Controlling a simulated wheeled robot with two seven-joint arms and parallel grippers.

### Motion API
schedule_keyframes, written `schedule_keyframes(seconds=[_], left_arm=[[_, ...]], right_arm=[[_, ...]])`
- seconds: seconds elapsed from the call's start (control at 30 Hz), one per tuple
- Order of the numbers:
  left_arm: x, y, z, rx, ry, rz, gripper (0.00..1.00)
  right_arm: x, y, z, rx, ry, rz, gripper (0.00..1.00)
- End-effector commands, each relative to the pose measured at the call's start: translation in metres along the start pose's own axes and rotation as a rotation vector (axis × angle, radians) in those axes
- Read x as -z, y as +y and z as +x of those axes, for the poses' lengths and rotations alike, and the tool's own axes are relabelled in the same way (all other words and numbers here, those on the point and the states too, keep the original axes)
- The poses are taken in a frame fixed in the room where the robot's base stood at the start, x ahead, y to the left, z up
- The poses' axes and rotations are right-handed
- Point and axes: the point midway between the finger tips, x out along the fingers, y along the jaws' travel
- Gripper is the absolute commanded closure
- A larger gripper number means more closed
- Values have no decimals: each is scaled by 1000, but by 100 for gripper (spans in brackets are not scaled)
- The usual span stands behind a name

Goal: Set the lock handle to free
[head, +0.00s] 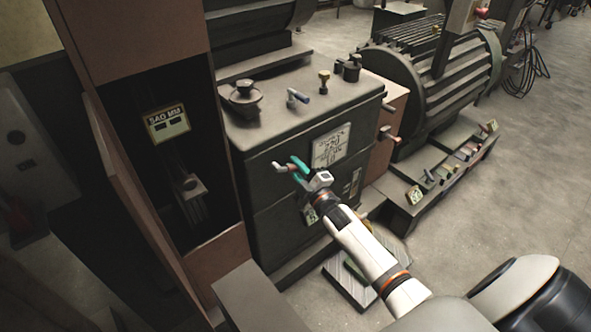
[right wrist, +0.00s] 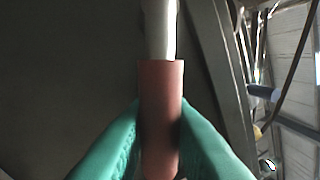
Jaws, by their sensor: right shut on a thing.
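A handle (head: 279,166) with a pale metal stem and a red grip sticks out from the front of the dark machine cabinet in the head view. In the right wrist view its red grip (right wrist: 161,88) stands upright in the picture, with the pale stem above it. My right gripper (head: 293,167) is shut on the red grip, one teal finger on each side; the fingers also show in the right wrist view (right wrist: 160,122). Part of the grip is hidden by the fingers. No free or locked marking is readable beside the handle. My left gripper is not in view.
A blue-tipped lever (head: 298,96) and a brass knob (head: 324,82) sit on the cabinet top. A red-tipped lever (head: 389,135) is to the right. A label plate (head: 331,146) is on the cabinet front. An open brown locker (head: 222,262) stands left; the floor (head: 500,215) is clear right.

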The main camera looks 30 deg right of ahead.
Motion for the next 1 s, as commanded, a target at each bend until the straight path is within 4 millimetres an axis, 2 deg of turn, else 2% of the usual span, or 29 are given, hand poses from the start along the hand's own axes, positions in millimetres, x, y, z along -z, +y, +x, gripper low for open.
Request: schedule_keyframes(seconds=[0.47,0.5,0.6,0.87,1.0], left_arm=[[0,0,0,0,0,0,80],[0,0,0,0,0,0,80],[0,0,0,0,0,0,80],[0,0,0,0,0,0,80],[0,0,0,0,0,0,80]], right_arm=[[0,0,0,-2,-3,-15,100],[0,0,0,-2,-3,-14,77],[0,0,0,-2,-2,-14,61],[0,0,0,-1,-2,-13,60],[0,1,-9,-3,-1,-13,60]])
